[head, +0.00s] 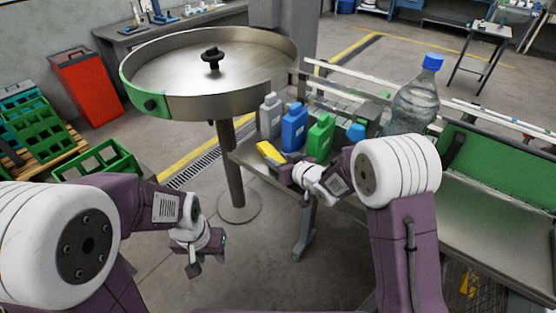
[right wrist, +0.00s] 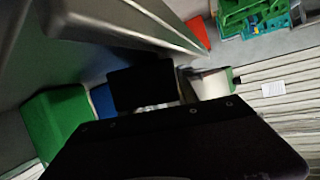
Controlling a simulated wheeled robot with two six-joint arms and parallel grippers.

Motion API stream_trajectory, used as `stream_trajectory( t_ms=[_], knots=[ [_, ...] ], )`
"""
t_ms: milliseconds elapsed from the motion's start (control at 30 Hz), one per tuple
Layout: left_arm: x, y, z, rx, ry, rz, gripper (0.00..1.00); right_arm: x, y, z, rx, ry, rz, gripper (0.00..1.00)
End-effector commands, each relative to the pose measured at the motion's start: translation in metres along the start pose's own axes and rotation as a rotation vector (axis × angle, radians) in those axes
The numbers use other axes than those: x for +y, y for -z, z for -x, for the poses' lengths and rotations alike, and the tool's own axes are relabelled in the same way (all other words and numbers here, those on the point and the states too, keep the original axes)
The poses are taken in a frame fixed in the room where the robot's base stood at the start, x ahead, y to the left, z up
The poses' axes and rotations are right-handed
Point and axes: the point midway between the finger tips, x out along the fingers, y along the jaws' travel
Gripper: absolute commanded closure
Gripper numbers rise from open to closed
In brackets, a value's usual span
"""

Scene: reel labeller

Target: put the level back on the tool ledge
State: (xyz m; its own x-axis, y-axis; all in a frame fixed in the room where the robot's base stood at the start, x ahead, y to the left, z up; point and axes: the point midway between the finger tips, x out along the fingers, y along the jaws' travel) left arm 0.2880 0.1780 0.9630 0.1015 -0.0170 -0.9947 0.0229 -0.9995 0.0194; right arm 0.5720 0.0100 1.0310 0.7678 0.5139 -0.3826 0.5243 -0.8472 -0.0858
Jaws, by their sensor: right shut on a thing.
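The level (head: 269,152) is a short yellow bar with a dark end, tilted at the near edge of the bench in the head view. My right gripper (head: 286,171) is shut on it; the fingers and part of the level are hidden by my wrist. In the right wrist view the dark gripper body fills the lower part, and I cannot make out the level there. My left gripper (head: 195,262) hangs low over the open floor, apart from everything, and its finger gap is not clear. I cannot clearly tell which surface is the tool ledge.
Grey (head: 271,116), blue (head: 294,128) and green (head: 320,137) bottles stand just behind the level. A large clear bottle with a blue cap (head: 414,100) stands to their right. A round steel turntable (head: 180,75) on a post is at left.

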Motion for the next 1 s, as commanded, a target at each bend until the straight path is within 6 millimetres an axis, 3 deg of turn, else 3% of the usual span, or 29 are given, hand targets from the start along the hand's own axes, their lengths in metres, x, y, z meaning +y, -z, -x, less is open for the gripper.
stream_trajectory(
  t_ms=[267,300,367,733,1000],
  knots=[
    [0.000,-0.001,-0.005,0.000,0.000,0.000,0.64,0.000,-0.005,-0.002,0.001,0.000,0.000,1.00],
    [0.000,-0.001,-0.004,0.000,0.000,0.000,0.64,0.000,-0.004,-0.002,0.000,0.000,0.000,0.56],
    [0.000,0.000,-0.004,0.000,0.000,0.000,0.64,0.000,-0.004,-0.002,0.000,0.000,0.000,0.42],
    [0.000,-0.001,-0.004,0.000,0.000,0.000,0.64,0.001,-0.003,0.003,0.000,0.000,-0.001,0.42],
    [0.000,-0.001,-0.010,0.000,0.000,0.000,0.64,0.002,0.002,0.050,0.002,-0.001,0.000,0.42]
  ],
)
